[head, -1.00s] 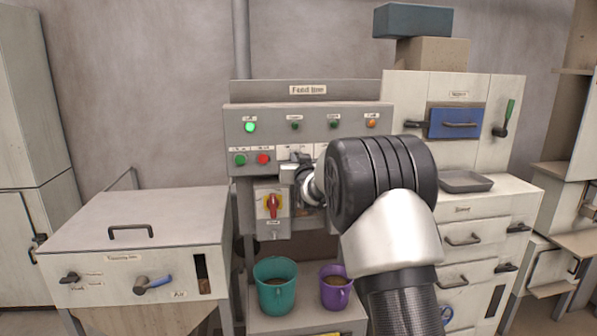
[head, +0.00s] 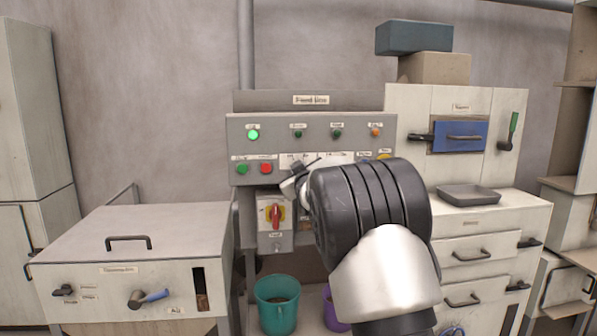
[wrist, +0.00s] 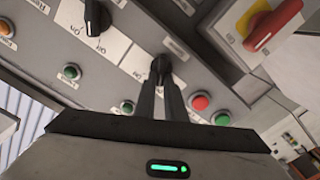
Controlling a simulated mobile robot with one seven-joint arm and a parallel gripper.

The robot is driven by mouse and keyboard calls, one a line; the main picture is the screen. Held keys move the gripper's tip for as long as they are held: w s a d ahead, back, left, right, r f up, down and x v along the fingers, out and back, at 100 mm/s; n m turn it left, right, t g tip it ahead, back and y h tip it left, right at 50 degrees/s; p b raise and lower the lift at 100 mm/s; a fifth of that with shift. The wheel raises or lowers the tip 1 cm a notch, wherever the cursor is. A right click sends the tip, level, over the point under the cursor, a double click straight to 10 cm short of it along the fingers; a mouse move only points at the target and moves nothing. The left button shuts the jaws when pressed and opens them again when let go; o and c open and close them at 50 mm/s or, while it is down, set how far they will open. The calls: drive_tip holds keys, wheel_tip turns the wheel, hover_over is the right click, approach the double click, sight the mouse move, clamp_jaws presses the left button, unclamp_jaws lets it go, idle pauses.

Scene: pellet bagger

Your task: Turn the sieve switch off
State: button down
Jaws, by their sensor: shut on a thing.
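A black rotary switch knob (wrist: 160,66) sits on the grey control panel (head: 285,124), between my fingertips in the wrist view. My gripper (wrist: 160,84) is shut on this knob. Its small label is too blurred to read, so I cannot confirm from the lettering that it is the sieve switch. Another black knob (wrist: 97,18) with ON and OFF marks is at upper left in the wrist view. In the head view my gripper (head: 300,178) is at the panel's lower edge, and my wrist hides part of the panel's right side.
A green button (head: 242,169) and a red button (head: 266,168) are left of my gripper. A red rotary handle on a yellow plate (head: 276,214) is just below. A lit green lamp (head: 253,134) is above. A teal bucket (head: 278,305) stands lower down.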

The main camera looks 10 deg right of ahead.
drive_tip(key=shift+r, duration=0.1)
drive_tip(key=c, duration=1.8)
unclamp_jaws()
drive_tip(key=s, duration=1.7)
drive_tip(key=shift+s, duration=0.2)
drive_tip(key=shift+s, duration=0.1)
drive_tip(key=s+f+m+g, duration=0.2)
drive_tip(key=s+f+g, duration=0.25)
drive_tip(key=s, duration=0.85)
drive_tip(key=s+f+m+g, duration=0.2)
drive_tip(key=s+f+g, duration=0.25)
drive_tip(key=s, duration=0.85)
drive_tip(key=s+f+m+g, duration=0.25)
drive_tip(key=s+f, duration=0.25)
drive_tip(key=s, duration=0.8)
drive_tip(key=shift+g, duration=0.45)
drive_tip(key=r+p, duration=2.2)
drive_tip(key=shift+w+d+r+p, duration=0.2)
drive_tip(key=shift+w+r+p, duration=0.1)
drive_tip(key=shift+r+p, duration=0.05)
